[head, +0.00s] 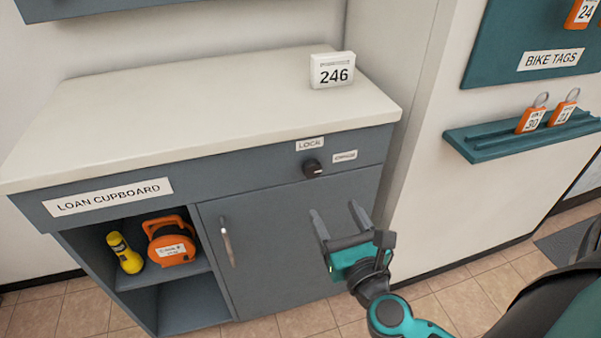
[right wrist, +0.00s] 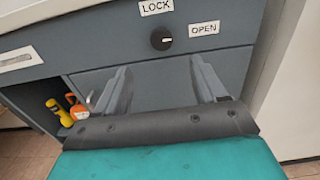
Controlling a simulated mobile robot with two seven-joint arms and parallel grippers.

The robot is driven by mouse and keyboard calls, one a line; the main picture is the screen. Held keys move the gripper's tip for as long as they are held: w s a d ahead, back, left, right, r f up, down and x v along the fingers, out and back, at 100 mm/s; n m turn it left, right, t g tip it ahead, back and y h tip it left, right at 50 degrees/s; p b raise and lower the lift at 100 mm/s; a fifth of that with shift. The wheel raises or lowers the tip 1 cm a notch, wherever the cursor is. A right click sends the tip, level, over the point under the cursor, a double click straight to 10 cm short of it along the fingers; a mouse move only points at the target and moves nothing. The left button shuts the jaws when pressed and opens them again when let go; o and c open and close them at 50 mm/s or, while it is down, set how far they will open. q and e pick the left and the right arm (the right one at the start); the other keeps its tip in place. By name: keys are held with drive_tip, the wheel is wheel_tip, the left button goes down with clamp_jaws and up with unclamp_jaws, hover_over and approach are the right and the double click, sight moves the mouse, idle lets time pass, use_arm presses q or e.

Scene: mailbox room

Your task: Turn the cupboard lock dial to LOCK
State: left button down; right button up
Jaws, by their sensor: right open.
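The black round lock dial (head: 313,168) is on the front of the grey cupboard (head: 290,235), under the white worktop. A LOCK label (head: 310,144) sits above the dial and an OPEN label (head: 345,156) to its right. The dial (right wrist: 161,39) also shows in the right wrist view, with a small light mark on its right side, toward the OPEN label (right wrist: 204,28). My right gripper (head: 337,215) is open and empty, below the dial and apart from it. My left gripper is not in view.
The cupboard door with a metal handle (head: 227,242) is closed. Open shelves hold a yellow torch (head: 124,253) and an orange case (head: 171,241). A 246 block (head: 332,70) stands on the worktop (head: 190,100). A teal tag rail (head: 480,141) juts from the right wall.

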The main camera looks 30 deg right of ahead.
sight(314, 171)
drive_tip(key=p+x, duration=0.1)
drive_tip(key=x, duration=1.1)
drive_tip(key=shift+w+d+f+p, duration=0.1)
drive_tip(key=shift+w+d+p, duration=0.1)
drive_tip(key=shift+w+p, duration=0.15)
drive_tip(key=c, duration=1)
